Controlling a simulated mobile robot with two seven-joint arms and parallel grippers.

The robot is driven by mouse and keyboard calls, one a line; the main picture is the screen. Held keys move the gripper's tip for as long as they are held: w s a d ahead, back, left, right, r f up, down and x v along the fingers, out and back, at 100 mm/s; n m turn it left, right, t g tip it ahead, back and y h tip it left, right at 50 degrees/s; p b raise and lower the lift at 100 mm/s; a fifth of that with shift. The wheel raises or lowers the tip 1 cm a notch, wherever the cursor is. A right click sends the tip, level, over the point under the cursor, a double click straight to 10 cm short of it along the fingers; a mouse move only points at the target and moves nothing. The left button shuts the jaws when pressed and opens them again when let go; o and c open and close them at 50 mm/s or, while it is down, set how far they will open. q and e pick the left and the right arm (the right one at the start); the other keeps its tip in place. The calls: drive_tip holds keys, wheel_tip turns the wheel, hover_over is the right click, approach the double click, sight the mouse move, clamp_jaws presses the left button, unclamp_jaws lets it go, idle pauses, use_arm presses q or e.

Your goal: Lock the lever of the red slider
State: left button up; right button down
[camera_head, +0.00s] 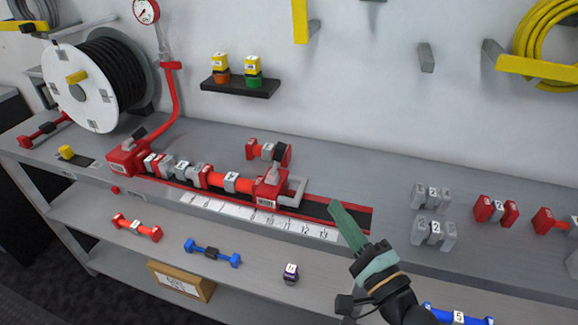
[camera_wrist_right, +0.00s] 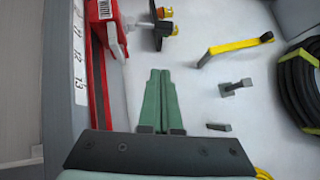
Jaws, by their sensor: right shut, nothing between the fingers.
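The red slider (camera_head: 268,188) sits on the dark rail (camera_head: 345,214) with the printed scale, toward its right end. A grey lever (camera_head: 275,171) stands on top of it, and a grey loop handle (camera_head: 296,192) sticks out on its right side. In the wrist view the red slider (camera_wrist_right: 102,32) shows at the upper left. My right gripper (camera_head: 335,206), with green fingers, is shut and empty, right of the slider and apart from it. Its closed fingers (camera_wrist_right: 159,74) also show in the wrist view. My left gripper is out of view.
A red end block (camera_head: 126,158) and several grey and red couplings stand left of the slider. A red fitting (camera_head: 268,150) stands behind the rail. Grey couplings (camera_head: 432,197) stand to the right. The bench (camera_head: 350,180) between is clear.

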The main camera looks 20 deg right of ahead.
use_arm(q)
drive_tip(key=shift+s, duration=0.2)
use_arm(e)
drive_tip(key=shift+d+r, duration=0.1)
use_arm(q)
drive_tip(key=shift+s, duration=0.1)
use_arm(e)
drive_tip(key=p, duration=0.1)
approach(278, 162)
drive_tip(key=w+d+r, duration=0.1)
drive_tip(key=w+d, duration=0.3)
drive_tip(key=w+a, duration=0.1)
drive_tip(key=w+a+r+p, duration=0.1)
drive_tip(key=shift+w+a+r, duration=0.1)
drive_tip(key=shift+w+a, duration=0.15)
drive_tip(key=shift+a, duration=0.15)
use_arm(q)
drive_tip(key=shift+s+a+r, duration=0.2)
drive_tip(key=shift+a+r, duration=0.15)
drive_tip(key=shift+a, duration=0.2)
use_arm(e)
drive_tip(key=shift+a, duration=0.15)
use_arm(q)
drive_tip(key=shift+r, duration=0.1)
